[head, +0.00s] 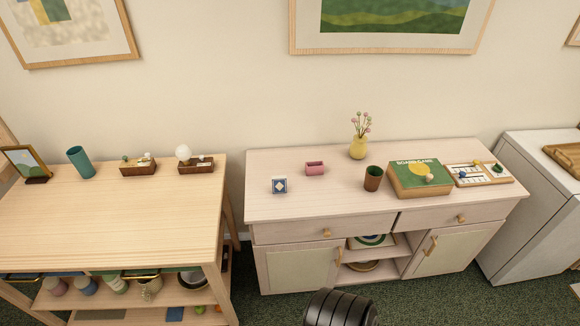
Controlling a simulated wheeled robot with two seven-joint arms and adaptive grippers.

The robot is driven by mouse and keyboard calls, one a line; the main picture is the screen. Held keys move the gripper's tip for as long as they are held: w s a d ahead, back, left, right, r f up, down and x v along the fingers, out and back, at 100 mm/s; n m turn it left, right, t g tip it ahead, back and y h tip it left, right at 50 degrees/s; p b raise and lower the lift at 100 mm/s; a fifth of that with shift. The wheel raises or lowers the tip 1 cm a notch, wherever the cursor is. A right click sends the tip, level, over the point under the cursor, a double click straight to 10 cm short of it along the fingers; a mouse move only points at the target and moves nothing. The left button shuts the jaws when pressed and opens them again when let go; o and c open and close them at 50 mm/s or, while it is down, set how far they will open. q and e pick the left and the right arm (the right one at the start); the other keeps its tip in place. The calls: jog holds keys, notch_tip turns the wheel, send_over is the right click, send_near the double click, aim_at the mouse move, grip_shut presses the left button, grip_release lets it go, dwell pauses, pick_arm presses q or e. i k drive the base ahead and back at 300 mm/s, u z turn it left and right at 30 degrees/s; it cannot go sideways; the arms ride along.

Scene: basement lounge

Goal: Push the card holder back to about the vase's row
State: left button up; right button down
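A small pink open-topped holder (315,168), which looks like the card holder, stands on the pale sideboard (290,207). It is left of the yellow vase (358,148) and a little nearer to me than the vase. It looks empty, though its inside is hard to see. A small blue and white card box (279,185) with a diamond mark stands left of the pink holder and nearer the front edge. The vase holds pink flowers and stands near the wall. Neither of my grippers is in view.
On the sideboard, a brown and green cup (372,180), a green board game box (421,178) and a tray with small pieces (479,174) stand to the right. The top behind the pink holder is clear. A wooden shelf table (100,225) stands left across a gap.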

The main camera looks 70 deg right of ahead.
aim_at(317, 168)
jog(key=z, duration=0.3)
jog(key=i, duration=0.85)
jog(key=z, duration=1.35)
jog(key=i, duration=0.7)
jog(key=z, duration=0.75)
